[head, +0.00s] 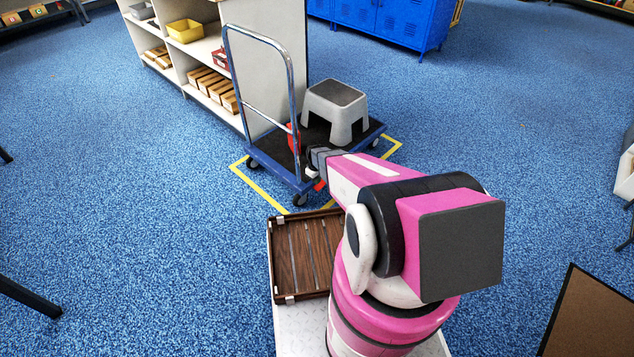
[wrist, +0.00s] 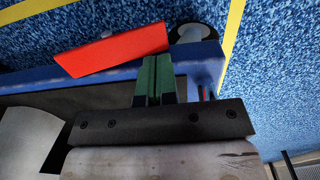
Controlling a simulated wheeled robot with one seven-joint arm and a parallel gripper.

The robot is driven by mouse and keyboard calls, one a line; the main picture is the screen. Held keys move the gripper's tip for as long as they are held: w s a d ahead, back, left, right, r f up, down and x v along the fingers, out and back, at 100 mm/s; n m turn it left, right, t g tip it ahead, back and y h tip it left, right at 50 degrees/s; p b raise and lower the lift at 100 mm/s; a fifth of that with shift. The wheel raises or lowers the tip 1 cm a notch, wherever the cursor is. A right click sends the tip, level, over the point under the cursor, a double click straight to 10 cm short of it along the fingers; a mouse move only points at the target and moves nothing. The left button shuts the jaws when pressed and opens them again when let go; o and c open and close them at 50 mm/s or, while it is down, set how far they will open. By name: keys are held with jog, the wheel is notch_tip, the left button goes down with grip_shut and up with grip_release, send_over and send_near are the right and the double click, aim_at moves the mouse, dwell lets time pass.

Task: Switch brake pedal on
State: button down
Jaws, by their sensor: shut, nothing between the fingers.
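The brake pedal is a flat red plate (wrist: 110,51) at the edge of a blue platform trolley (wrist: 207,60). In the head view a red bit of the pedal (head: 319,185) shows low at the trolley's near edge, beside my gripper. My gripper (wrist: 154,66) is shut and empty, its green fingers together. Its tips overlap the pedal's lower right edge in the wrist view; I cannot tell whether they touch it. In the head view my arm reaches to the trolley (head: 277,176), and my fingertips are hard to make out there.
The trolley's tall metal handle (head: 228,70) rises at the left. Yellow floor tape (head: 264,196) frames the trolley. A white shelf (head: 207,50) stands behind. Blue floor is open at right.

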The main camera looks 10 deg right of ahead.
notch_tip(320, 180, up, 12)
jog(key=s+a, duration=0.1)
jog(key=a, duration=0.1)
jog(key=shift+s+a, duration=0.2)
jog(key=shift+s, duration=0.2)
jog(key=shift+s, duration=0.1)
jog(key=s+d+r+m, duration=0.2)
jog(key=s+r+m, duration=0.1)
jog(key=s+r, duration=0.6)
jog(key=s+d+r+m, duration=0.2)
jog(key=s+r+m, duration=0.2)
jog(key=s+r, duration=0.5)
notch_tip(320, 180, up, 6)
jog(key=shift+r, duration=0.1)
